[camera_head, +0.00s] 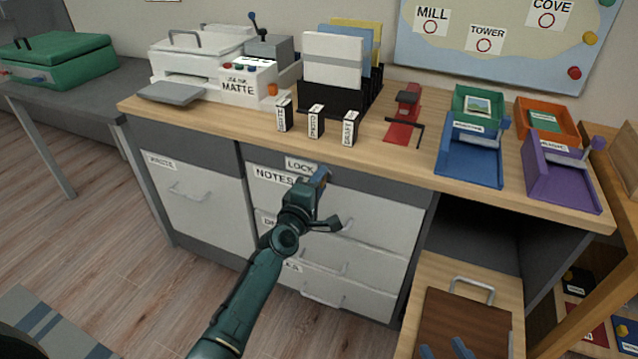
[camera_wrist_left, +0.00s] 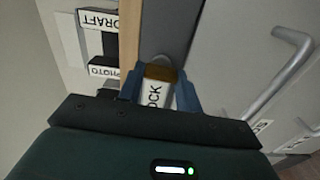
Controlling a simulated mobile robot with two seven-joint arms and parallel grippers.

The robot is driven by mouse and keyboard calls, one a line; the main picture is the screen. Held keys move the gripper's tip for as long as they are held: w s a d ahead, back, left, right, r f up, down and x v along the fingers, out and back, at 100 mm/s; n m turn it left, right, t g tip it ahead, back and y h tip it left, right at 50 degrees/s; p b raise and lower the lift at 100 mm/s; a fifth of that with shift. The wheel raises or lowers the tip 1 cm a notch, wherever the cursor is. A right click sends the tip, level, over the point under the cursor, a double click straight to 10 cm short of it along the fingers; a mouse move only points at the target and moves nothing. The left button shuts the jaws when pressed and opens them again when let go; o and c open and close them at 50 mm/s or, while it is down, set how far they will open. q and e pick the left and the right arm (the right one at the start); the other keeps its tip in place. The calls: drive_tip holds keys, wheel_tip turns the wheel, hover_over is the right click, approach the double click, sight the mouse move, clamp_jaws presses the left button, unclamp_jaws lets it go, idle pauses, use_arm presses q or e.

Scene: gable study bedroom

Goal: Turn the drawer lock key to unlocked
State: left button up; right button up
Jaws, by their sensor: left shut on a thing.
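My left gripper (camera_head: 322,178) is at the top of the drawer unit, beside the white LOCK label (camera_head: 300,165). In the left wrist view, the two blue fingers of the left gripper (camera_wrist_left: 158,92) are on either side of a small brown-gold piece, the key (camera_wrist_left: 160,73), and are shut on it. The LOCK label (camera_wrist_left: 155,95) shows between the fingers. The gripper hides the key in the head view, and I cannot tell which way it is turned. The blue fingertips of my right gripper (camera_head: 445,350) show apart at the bottom edge, with nothing seen between them.
The NOTES drawer (camera_head: 270,176) and the drawers below look shut; a drawer handle (camera_wrist_left: 280,75) is close to my left gripper. Small label blocks (camera_head: 316,122), a red tool (camera_head: 403,115) and coloured trays (camera_head: 470,150) stand on the desk. A brown board (camera_head: 470,320) lies lower right.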

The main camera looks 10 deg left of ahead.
use_arm(q)
drive_tip(key=shift+n, duration=0.4)
use_arm(e)
drive_tip(key=shift+s+f, duration=0.1)
drive_tip(key=shift+f, duration=0.05)
use_arm(q)
drive_tip(key=o, duration=1)
drive_tip(key=s, duration=0.4)
drive_tip(key=s+a+p, duration=0.1)
drive_tip(key=s, duration=0.3)
drive_tip(key=s+a+p, duration=0.1)
drive_tip(key=s, duration=0.4)
drive_tip(key=shift+a, duration=0.25)
use_arm(e)
drive_tip(key=r, duration=0.1)
drive_tip(key=d+r+m, duration=0.1)
drive_tip(key=shift+s+r, duration=0.3)
drive_tip(key=shift+r, duration=0.05)
